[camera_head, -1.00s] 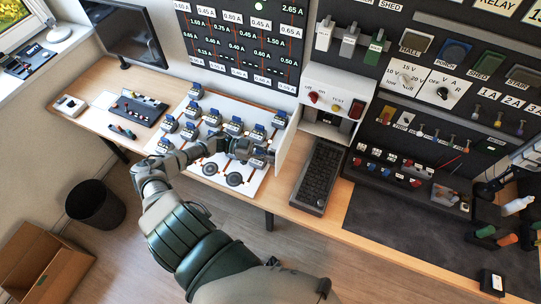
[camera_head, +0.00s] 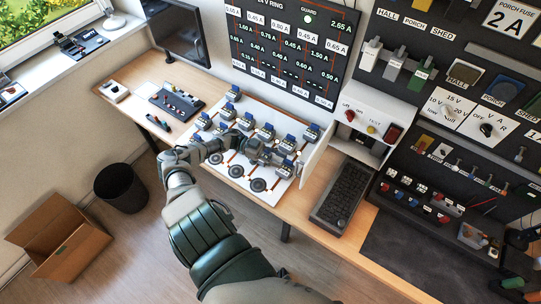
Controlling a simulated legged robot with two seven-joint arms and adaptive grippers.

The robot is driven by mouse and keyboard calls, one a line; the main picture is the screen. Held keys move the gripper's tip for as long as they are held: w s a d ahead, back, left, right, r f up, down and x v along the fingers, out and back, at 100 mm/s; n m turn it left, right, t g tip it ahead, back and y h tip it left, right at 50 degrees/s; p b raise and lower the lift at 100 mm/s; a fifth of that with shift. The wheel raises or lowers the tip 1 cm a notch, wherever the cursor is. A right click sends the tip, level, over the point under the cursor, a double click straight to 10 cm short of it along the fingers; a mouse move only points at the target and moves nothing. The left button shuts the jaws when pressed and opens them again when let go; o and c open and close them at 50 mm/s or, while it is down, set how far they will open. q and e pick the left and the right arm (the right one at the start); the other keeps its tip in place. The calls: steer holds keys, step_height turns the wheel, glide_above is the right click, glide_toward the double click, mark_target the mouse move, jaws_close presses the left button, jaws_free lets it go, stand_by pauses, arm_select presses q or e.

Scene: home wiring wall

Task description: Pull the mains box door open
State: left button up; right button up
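My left gripper (camera_head: 284,167) is just left of this panel, low over the white board. It is dark and small here, so its finger gap and any contact with the panel are unclear. My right gripper is not in view.
A white board (camera_head: 228,185) with several blue-topped devices and round dials lies under my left arm. A black keyboard (camera_head: 342,195) lies right of the panel. A black bin (camera_head: 121,188) and an open cardboard box (camera_head: 60,238) stand on the floor.

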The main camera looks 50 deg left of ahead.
arm_select(q)
steer(key=v, duration=0.4)
steer(key=shift+a, duration=0.15)
steer(key=shift+f, duration=0.1)
stand_by(0.3)
